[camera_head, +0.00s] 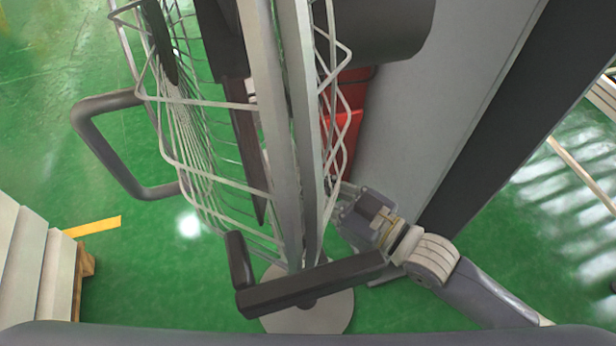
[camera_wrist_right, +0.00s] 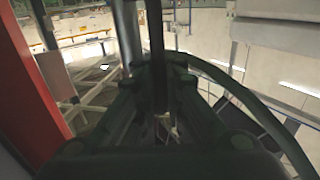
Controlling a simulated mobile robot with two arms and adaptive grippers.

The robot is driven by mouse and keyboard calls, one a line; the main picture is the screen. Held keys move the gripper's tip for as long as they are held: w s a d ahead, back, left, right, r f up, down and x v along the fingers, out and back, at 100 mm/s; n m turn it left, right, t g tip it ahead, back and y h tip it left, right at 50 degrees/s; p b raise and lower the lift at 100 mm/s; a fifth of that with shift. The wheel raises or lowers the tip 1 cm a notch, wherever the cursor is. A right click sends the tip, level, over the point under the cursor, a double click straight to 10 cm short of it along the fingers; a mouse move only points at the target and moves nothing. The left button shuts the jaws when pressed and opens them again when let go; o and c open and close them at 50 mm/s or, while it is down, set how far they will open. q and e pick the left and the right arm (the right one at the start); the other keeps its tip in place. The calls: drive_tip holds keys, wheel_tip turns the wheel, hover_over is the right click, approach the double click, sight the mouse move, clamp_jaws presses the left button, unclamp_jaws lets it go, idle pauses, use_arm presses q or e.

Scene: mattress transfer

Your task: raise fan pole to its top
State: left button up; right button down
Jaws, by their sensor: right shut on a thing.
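The fan shows in the head view with its pale wire cage (camera_head: 215,205). Its grey pole (camera_head: 283,130) looks like two parallel uprights running down to a round pale base (camera_head: 310,315) on the floor. My right gripper (camera_head: 345,198) comes in from the lower right and reaches the right side of the pole and cage. In the wrist view its dark fingers (camera_wrist_right: 158,75) close around a thin dark upright piece, which I take to be the fan pole. The exact contact is hidden by the cage wires and the dim picture. My left gripper is not in view.
A dark bar (camera_head: 310,286) crosses in front of the pole's foot. A red object (camera_head: 342,130) and a large grey panel (camera_head: 430,110) stand behind the cage to the right. Pale stacked slabs (camera_head: 25,265) are at lower left. Green floor is clear at left.

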drive_tip(key=shift+r, duration=0.5)
drive_tip(key=c, duration=1.7)
unclamp_jaws()
drive_tip(key=shift+d, duration=0.1)
drive_tip(key=shift+d, duration=0.1)
drive_tip(key=v, duration=1.2)
drive_tip(key=shift+f, duration=0.45)
